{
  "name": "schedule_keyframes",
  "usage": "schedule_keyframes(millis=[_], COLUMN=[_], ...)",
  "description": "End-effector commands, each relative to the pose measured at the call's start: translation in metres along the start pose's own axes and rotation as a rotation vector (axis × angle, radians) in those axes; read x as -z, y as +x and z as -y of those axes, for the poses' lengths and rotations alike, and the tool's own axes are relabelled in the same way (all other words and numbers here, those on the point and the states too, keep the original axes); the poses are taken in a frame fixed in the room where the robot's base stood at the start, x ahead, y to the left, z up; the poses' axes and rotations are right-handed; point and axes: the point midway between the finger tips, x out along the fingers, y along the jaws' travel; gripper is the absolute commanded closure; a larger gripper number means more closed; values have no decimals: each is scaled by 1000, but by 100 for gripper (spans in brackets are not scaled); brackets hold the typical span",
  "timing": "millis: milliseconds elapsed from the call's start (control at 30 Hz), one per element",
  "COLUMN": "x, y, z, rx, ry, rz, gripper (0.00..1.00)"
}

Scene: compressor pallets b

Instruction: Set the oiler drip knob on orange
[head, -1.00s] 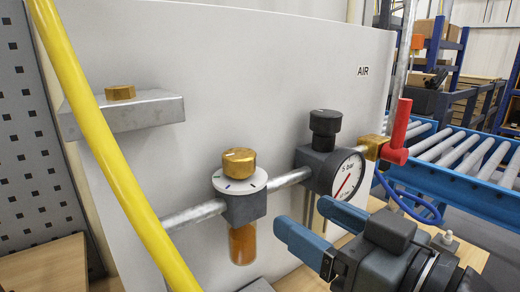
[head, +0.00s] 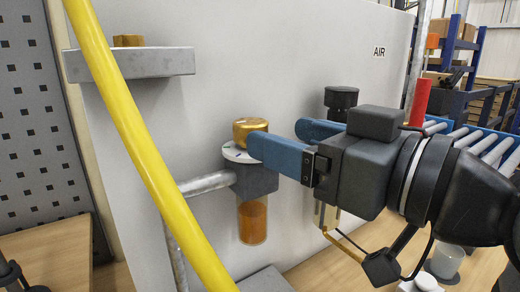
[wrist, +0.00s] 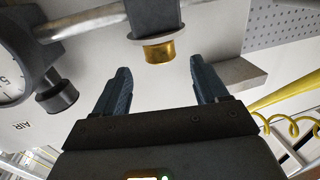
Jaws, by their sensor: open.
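The oiler drip knob (head: 249,127) is brass and sits on a white dial disc (head: 232,155) with coloured marks, above a grey block and a clear bowl of amber oil (head: 252,222). My gripper (head: 275,138) is open, with blue fingers, just right of the knob. The near finger overlaps the knob's lower right edge and part of the disc in the head view. In the wrist view the knob (wrist: 158,52) lies between the lines of the open fingers (wrist: 160,68), slightly beyond their tips. I cannot tell where the knob's pointer stands; an orange mark is not readable.
A yellow hose (head: 135,150) crosses in front at left. A grey bracket (head: 130,64) with a brass piece juts from the panel above left. The regulator's black knob (head: 341,98) is behind my gripper; its gauge (wrist: 12,78) shows in the wrist view. A red handle (head: 420,100) stands right.

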Motion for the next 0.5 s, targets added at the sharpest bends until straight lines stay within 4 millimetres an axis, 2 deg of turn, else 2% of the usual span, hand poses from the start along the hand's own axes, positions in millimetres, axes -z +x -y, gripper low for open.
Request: schedule_keyframes(millis=[67, 100, 300, 500], x=[-4, 1, 2, 1], y=[4, 13, 42, 54], z=[1, 1, 1, 0], rx=[0, 2, 2, -1], ry=[0, 4, 3, 2], rz=[-4, 0, 0, 0], gripper=[27, 27, 27, 27])
